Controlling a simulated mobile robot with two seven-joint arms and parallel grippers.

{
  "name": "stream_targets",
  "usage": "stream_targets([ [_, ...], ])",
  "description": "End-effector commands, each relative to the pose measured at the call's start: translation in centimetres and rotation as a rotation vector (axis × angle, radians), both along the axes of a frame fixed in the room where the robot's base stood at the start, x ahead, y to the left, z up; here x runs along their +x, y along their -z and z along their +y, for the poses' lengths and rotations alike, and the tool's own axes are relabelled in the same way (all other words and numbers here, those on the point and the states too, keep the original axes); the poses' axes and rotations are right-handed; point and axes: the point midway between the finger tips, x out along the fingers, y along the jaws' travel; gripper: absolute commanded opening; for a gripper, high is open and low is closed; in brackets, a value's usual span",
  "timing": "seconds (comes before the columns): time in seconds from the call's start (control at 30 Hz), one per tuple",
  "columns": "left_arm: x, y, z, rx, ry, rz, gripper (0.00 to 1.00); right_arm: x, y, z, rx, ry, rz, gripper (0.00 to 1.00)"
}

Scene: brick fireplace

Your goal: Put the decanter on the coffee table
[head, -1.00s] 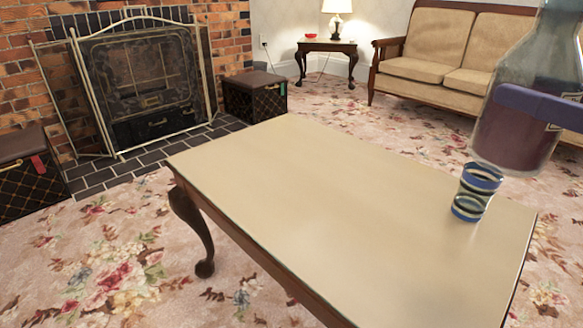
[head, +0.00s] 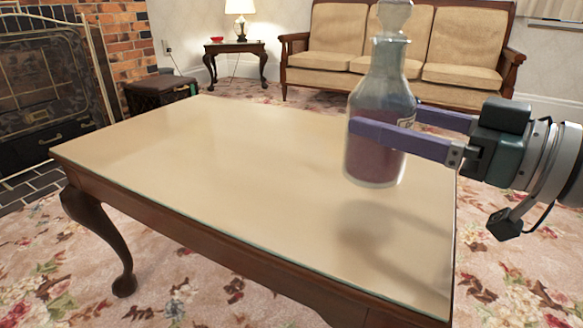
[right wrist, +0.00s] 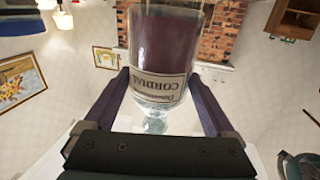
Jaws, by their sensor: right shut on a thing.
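The decanter (head: 378,95) is clear glass with a stopper, a label and dark red liquid. In the head view it is upright over the right part of the coffee table (head: 230,150). A soft shadow lies on the top below it, and its base seems a little above the surface. My right gripper (head: 383,119) is shut on the decanter's body, one purple finger on each side. In the right wrist view the decanter (right wrist: 165,55) shows between the fingers, its label reading "CORDIAL". My left gripper is not in view.
The coffee table's middle and left are clear. A fireplace (head: 45,90) with a screen stands at the left, beside a dark box (head: 160,90). A sofa (head: 400,60) and a side table (head: 235,48) with a lamp (head: 240,15) stand behind.

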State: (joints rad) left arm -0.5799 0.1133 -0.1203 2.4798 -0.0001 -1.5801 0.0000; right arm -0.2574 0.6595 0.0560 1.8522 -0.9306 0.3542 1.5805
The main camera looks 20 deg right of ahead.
Motion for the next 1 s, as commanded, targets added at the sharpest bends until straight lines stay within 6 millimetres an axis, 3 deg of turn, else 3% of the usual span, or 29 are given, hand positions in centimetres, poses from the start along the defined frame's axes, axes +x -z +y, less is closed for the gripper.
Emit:
stream_targets([
  [0.03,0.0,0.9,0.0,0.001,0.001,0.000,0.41,0.1,0.7,0.0,0.001,0.000,-0.006,0.00],
  [0.27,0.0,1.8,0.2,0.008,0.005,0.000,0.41,0.1,1.8,0.0,0.001,0.000,-0.006,0.00],
  [0.5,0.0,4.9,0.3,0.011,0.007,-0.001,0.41,0.1,5.3,0.0,0.002,0.001,-0.006,0.00],
  [0.97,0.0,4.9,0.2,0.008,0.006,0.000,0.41,0.1,5.6,0.0,0.001,-0.001,-0.005,0.00],
  [1.0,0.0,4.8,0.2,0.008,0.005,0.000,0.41,0.0,5.8,0.0,0.000,-0.001,-0.001,0.94],
])
